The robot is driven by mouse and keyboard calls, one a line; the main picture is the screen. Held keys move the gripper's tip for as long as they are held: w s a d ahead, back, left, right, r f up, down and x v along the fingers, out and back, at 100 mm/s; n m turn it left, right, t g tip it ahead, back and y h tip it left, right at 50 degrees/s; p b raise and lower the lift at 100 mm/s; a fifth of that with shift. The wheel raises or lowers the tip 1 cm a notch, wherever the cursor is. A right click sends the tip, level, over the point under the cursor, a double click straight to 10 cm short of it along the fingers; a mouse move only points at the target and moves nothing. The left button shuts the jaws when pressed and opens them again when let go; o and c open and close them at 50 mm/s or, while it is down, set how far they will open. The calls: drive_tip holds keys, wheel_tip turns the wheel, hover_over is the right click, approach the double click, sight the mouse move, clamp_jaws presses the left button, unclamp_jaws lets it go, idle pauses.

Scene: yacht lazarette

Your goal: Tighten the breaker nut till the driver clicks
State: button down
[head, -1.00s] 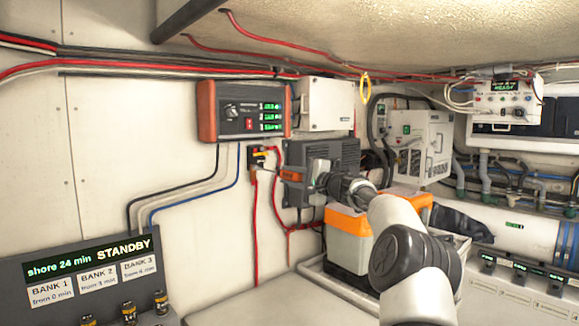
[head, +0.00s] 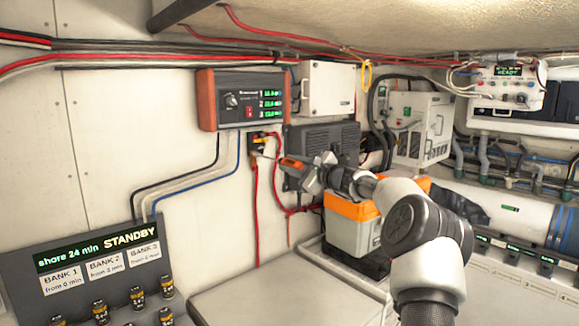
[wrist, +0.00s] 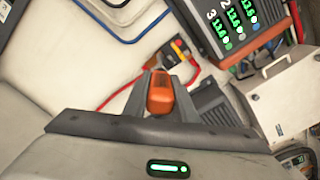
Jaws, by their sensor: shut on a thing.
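My gripper (head: 318,172) is shut on an orange and dark driver (head: 292,163), in front of the wall. In the wrist view the driver's orange body (wrist: 160,94) sits between the two dark fingers. The breaker (head: 263,142), a small black block with yellow and orange parts and red cables, is on the wall up and left of the driver. It also shows in the wrist view (wrist: 180,48), beyond the driver. The driver looks apart from it. The nut is too small to make out, and the driver's tip is not clear.
An orange-ended charger panel (head: 241,97) with green readouts hangs above the breaker. A white box (head: 326,88) and a dark finned unit (head: 335,137) are beside it. An orange and grey case (head: 350,228) stands below my arm. A STANDBY bank panel (head: 100,265) is at lower left.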

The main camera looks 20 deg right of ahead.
sight(302, 167)
drive_tip(key=shift+s+d+r, duration=0.1)
drive_tip(key=shift+s, duration=0.25)
drive_tip(key=shift+s+b, duration=0.1)
drive_tip(key=shift+b, duration=0.25)
drive_tip(key=shift+s+d+b, duration=0.15)
drive_tip(key=shift+s+b, duration=0.05)
drive_tip(key=shift+b, duration=0.1)
drive_tip(key=shift+b+v, duration=1)
drive_tip(key=shift+v, duration=0.05)
drive_tip(key=shift+b+v, duration=0.75)
drive_tip(key=shift+v, duration=0.35)
